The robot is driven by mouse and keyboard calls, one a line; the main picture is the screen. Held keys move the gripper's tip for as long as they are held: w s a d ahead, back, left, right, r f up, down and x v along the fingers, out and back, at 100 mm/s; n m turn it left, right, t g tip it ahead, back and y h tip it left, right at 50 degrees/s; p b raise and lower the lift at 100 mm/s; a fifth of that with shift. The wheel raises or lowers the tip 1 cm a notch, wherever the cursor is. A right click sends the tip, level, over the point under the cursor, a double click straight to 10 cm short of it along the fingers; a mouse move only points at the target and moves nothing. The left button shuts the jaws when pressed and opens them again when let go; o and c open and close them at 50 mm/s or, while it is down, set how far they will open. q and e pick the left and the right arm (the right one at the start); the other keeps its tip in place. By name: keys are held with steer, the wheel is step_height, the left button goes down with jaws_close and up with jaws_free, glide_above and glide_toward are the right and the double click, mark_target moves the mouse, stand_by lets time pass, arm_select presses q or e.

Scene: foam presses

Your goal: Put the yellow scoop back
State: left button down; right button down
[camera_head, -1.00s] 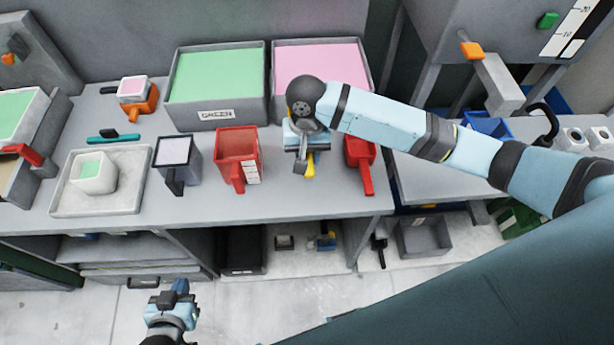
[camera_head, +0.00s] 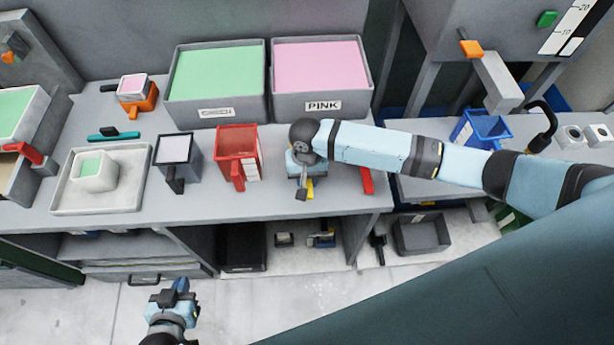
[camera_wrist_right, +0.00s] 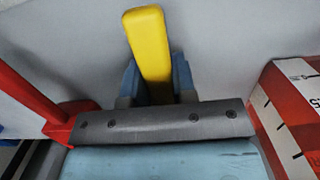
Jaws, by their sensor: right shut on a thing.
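The yellow scoop shows in the right wrist view as a yellow handle (camera_wrist_right: 150,45) between the two fingers of my right gripper (camera_wrist_right: 158,85), which is shut on it. In the head view only a small yellow end (camera_head: 310,189) shows below my right gripper (camera_head: 306,186), over the bench between two red scoops. The scoop's body is hidden under my wrist, so I cannot tell whether it touches the bench. My left gripper (camera_head: 180,290) is low over the floor, away from the bench; its finger gap is too small to make out.
A red scoop (camera_head: 236,155) stands left of my right gripper. Another red scoop's handle (camera_head: 366,181) shows to its right, partly behind my arm. A green-filled bin (camera_head: 217,112) and a pink-filled bin (camera_head: 322,105) stand behind. The bench's front strip (camera_head: 260,207) is clear.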

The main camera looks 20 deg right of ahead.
steer(key=c, duration=0.9)
jaws_free()
steer(key=shift+f, duration=0.15)
steer(key=shift+c, duration=0.2)
step_height(320, 180, up, 12)
steer(key=w, duration=0.1)
steer(key=shift+d, duration=0.15)
